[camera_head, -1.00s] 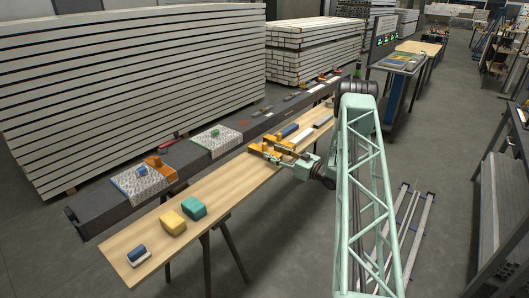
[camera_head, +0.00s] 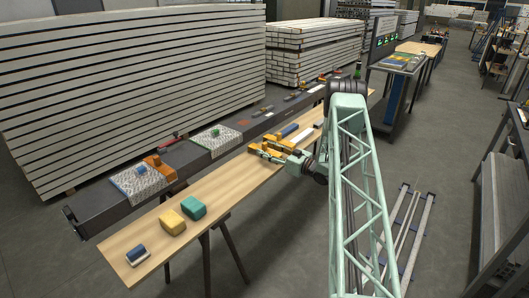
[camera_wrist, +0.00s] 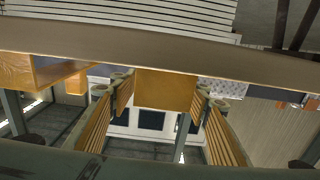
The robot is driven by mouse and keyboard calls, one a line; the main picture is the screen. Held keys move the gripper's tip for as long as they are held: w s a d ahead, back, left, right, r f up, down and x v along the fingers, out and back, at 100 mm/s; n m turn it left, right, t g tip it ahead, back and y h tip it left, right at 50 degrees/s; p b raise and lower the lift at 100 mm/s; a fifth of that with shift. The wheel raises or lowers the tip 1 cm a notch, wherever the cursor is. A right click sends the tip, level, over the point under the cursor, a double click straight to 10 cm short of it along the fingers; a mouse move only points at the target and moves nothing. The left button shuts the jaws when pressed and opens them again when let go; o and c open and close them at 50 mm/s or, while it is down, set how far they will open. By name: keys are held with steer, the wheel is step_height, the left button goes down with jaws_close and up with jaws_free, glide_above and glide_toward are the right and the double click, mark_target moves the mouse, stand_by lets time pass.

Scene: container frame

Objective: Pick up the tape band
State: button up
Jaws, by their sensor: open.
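My gripper (camera_head: 263,152) is low over the long wooden table, at its middle, with its fingers pointing left. In the wrist view my gripper (camera_wrist: 162,92) is open, with ribbed orange pads on both sides. A plain yellow-orange block-like thing (camera_wrist: 165,88) shows between the fingertips, with a gap to each side. I cannot tell for certain whether it is the tape band. In the head view the yellow parts at the fingers run together, so contact cannot be told.
The wooden table (camera_head: 130,240) bears a yellow block (camera_head: 172,222), a teal block (camera_head: 194,207) and a blue-and-white block (camera_head: 137,253) at its near end. A blue item (camera_head: 290,130) and a white item (camera_head: 302,136) lie beyond my gripper. A dark bench (camera_head: 105,213) runs alongside.

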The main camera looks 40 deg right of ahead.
steer(key=shift+w+a, duration=0.1)
steer(key=shift+w, duration=0.55)
steer(key=c, duration=0.8)
